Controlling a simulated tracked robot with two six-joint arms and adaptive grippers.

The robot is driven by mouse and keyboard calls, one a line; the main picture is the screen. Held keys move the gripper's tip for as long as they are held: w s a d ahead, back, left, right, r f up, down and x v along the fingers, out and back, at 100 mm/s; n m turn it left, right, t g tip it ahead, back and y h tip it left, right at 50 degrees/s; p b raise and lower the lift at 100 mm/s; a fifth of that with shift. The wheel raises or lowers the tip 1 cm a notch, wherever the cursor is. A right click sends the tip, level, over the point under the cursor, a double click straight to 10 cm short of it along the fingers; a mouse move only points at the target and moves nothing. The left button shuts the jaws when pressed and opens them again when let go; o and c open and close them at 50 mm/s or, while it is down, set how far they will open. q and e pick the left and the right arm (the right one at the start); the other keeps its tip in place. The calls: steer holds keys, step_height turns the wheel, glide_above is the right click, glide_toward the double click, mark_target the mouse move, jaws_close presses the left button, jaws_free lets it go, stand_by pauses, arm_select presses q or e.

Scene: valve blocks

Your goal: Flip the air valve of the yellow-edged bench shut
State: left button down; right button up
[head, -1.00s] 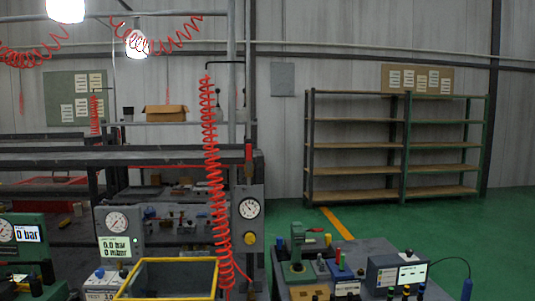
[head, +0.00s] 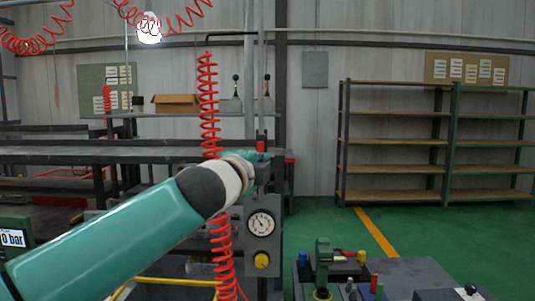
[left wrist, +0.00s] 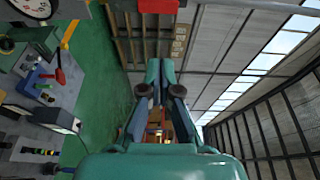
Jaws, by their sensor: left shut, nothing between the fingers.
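In the head view the air valve's red lever (head: 261,145) stands roughly upright on the pipe above a grey gauge panel (head: 262,248). The panel has a round dial and a yellow knob. In the left wrist view my left gripper (left wrist: 160,66) is shut and empty, and the lever is not clearly visible there. My right gripper is not in view.
A red coiled hose (head: 208,105) hangs behind my left arm beside the panel. A bench (head: 400,275) with a green press (head: 322,262) and small parts stands at the bottom right. Shelves (head: 395,142) stand at the back, with open green floor (head: 415,235) before them.

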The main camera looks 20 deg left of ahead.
arm_select(q)
steer(key=w+a+p, duration=0.1)
steer(key=w+p, duration=0.6)
steer(key=w, duration=0.2)
steer(key=shift+w+a, duration=0.2)
steer(key=shift+a, duration=0.2)
steer(key=shift+f, duration=0.1)
